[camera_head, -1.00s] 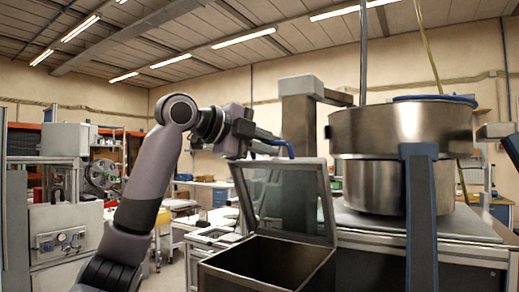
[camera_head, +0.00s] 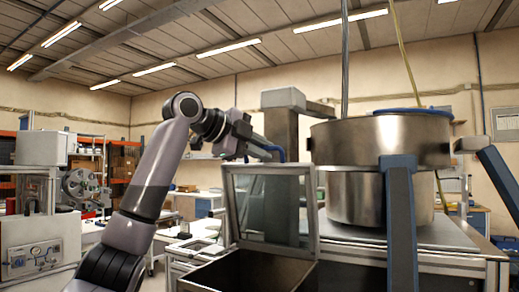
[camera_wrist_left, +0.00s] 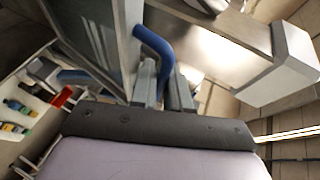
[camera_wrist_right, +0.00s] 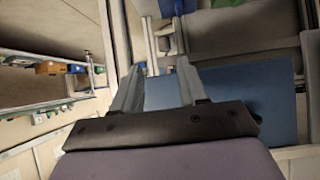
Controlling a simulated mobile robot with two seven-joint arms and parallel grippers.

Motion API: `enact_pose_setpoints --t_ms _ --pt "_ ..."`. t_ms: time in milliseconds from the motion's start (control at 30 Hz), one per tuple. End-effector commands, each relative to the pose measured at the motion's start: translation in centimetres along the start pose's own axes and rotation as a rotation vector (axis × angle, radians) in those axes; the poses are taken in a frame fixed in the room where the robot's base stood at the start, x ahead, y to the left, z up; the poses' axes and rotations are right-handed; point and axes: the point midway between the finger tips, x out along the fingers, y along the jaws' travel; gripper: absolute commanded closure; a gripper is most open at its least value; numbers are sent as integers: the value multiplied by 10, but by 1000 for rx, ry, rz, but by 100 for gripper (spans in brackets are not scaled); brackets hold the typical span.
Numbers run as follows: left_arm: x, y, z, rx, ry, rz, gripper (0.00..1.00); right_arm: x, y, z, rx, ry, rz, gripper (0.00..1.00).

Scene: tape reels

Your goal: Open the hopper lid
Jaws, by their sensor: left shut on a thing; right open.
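The hopper lid (camera_head: 270,171), a grey frame with a clear pane, stands steeply raised along the edge of the open-topped hopper (camera_head: 250,268). My left gripper (camera_head: 266,150) is at the lid's top edge, shut on its curved blue handle (camera_head: 277,153). In the left wrist view, the fingers (camera_wrist_left: 164,88) close around the lower end of the blue handle (camera_wrist_left: 154,42), with the lid frame (camera_wrist_left: 122,35) beside it. My right gripper (camera_wrist_right: 158,85) is open and empty in the right wrist view. I do not make it out in the head view.
A large steel bowl (camera_head: 375,146) with a blue-grey post (camera_head: 401,220) in front stands right of the hopper. A grey column (camera_head: 283,125) rises behind the lid. A machine with a reel (camera_head: 82,187) is at the left. A blue panel (camera_wrist_right: 235,92) lies beyond my right fingers.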

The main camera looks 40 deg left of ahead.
Motion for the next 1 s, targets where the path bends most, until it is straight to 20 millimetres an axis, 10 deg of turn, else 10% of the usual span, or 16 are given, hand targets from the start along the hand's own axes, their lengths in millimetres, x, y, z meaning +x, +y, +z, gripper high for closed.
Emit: enact_pose_setpoints --t_ms 200,300,633,1000 --pt "2 2 1 -1 -2 7 100 0 0 0 0 0 0 57" --pt "2 2 1 -1 -1 7 63 0 0 0 0 0 0 57" --pt "-6 2 1 -1 -2 5 63 1 0 2 0 0 0 57" --pt "-63 0 0 -1 -1 -2 63 6 0 8 0 0 0 57"
